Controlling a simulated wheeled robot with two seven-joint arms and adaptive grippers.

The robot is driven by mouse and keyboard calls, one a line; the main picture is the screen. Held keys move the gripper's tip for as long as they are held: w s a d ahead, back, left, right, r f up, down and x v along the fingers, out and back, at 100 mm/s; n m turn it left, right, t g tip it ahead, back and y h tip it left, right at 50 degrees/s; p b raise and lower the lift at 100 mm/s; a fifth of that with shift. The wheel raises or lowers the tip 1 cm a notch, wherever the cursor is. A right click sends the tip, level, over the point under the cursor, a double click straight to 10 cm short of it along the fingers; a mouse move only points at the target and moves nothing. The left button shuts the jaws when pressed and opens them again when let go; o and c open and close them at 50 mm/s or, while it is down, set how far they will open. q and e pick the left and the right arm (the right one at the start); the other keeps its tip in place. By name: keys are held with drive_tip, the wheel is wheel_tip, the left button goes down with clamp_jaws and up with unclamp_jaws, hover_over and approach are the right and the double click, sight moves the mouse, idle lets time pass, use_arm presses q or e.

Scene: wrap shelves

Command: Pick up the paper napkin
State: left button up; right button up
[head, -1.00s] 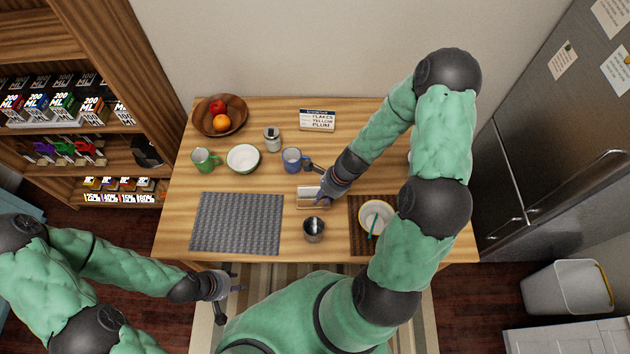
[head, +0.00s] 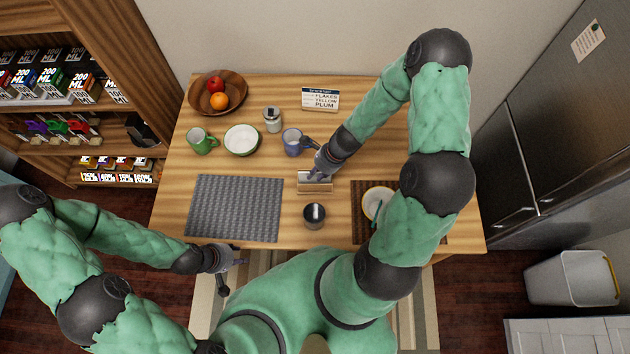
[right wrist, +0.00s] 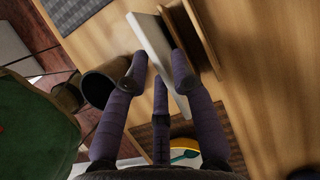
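The holder's wooden side (right wrist: 194,38) shows next to the napkin in the right wrist view. My right gripper (head: 316,174) is over the holder in the head view. In the right wrist view its fingers (right wrist: 158,72) are spread, with the napkin's white edge between them. I cannot tell whether any finger touches it. My left gripper (head: 232,258) hangs in front of the table, away from everything, with its fingers apart and empty.
A dark metal cup (head: 314,217) stands just in front of the holder. A blue mug (head: 292,143) is behind it. A bowl (head: 377,204) with a spoon is on the brown mat at right. The grey mat (head: 236,208) at left is bare.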

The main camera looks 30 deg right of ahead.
sight(315, 180)
drive_tip(key=b+x, duration=0.1)
drive_tip(key=x, duration=0.2)
drive_tip(key=shift+w+a+f, duration=0.1)
drive_tip(key=shift+a+f, duration=0.05)
drive_tip(key=shift+f, duration=0.05)
drive_tip(key=shift+c, duration=0.3)
drive_tip(key=c, duration=0.4)
